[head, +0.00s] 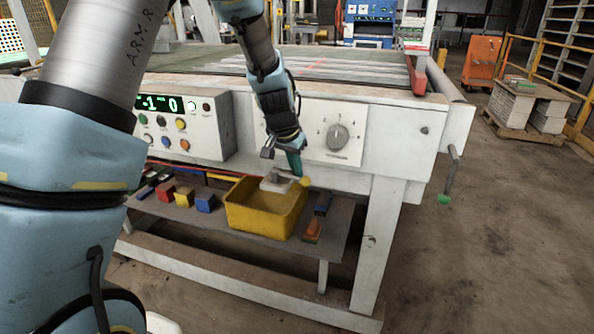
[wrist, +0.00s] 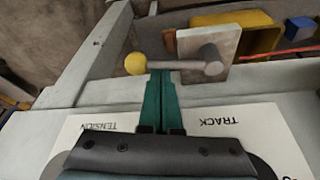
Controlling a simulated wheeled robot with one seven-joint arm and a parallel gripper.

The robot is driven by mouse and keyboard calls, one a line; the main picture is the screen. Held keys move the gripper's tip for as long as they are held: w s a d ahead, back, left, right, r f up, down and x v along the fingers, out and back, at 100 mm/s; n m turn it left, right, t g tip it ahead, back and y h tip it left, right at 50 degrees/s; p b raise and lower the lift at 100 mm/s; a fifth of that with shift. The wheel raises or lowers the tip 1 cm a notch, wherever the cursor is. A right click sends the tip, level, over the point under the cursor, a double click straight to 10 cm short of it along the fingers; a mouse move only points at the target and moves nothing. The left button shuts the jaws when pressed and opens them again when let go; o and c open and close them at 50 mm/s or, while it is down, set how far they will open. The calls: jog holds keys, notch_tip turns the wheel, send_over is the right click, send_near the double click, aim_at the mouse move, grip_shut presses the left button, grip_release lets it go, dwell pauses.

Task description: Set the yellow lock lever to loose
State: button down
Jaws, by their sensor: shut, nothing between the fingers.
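The lock lever shows in the wrist view as a grey rod (wrist: 180,65) running from a round pivot at the right to a yellow ball knob (wrist: 135,64) at the left. The pivot sits on a pale square plate (wrist: 226,40). In the head view the yellow knob (head: 305,181) shows low on the machine's front, beside the plate (head: 276,182). My gripper (wrist: 162,75) is shut and empty, its green fingertips at the rod just right of the knob. I cannot tell whether they touch it. My gripper also shows in the head view (head: 295,168). No loose marking is readable.
A white panel (wrist: 90,125) with TENSION and TRACK labels lies close beneath my gripper. A grey dial (head: 338,136) is to the right. A yellow bin (head: 262,216) and coloured blocks (head: 205,200) stand on the shelf below. A crank with a green handle (head: 443,199) hangs at the right.

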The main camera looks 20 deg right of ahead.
aim_at(273, 176)
jog(key=shift+s+a+f+m+b, duration=0.15)
jog(key=shift+a+m+b, duration=0.1)
jog(key=shift+m+b, duration=0.25)
jog(key=shift+s+a+m+g+b, duration=0.3)
jog(key=shift+a+m+g+b, duration=0.25)
jog(key=shift+m+b, duration=0.65)
jog(key=a+m, duration=0.1)
jog(key=m, duration=0.1)
jog(key=a+m+g+p, duration=0.1)
jog(key=m, duration=0.1)
jog(key=a+m+g+p, duration=0.1)
jog(key=a+m, duration=0.1)
jog(key=m, duration=0.1)
jog(key=shift+s+r, duration=0.3)
jog(key=shift+r, duration=0.05)
jog(key=m+p, duration=0.1)
jog(key=a+m+g, duration=0.1)
jog(key=shift+w+a+f+m+p, duration=0.1)
jog(key=shift+w+f+m+p, duration=0.1)
jog(key=shift+m+p, duration=0.15)
